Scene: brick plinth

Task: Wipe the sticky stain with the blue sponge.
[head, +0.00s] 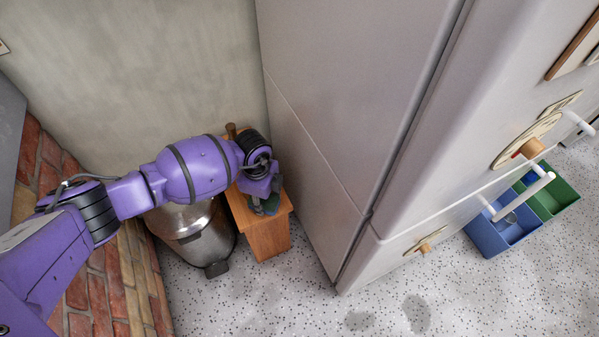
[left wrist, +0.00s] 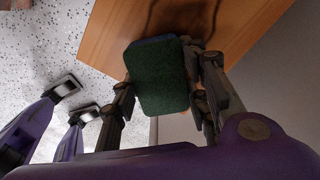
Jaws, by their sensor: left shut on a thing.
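My left gripper (head: 264,203) is shut on the blue sponge (left wrist: 160,75), beside the fridge-like cabinet. In the left wrist view the sponge's dark green face shows, with a blue edge at the top, between the two fingers. In the head view only a dark bit of the sponge (head: 271,204) shows under the gripper. It is over or close to the small wooden stand (head: 268,240); I cannot tell whether they touch. I cannot make out the sticky stain for certain; two dark grey patches (head: 417,313) mark the floor. My right gripper is not in view.
A metal pedal bin (head: 205,245) stands just left of the stand. The tall pale cabinet (head: 350,80) rises close on its right. A brick wall (head: 90,270) is at the left. A blue and green caddy (head: 490,238) is at the right. Speckled floor in front is clear.

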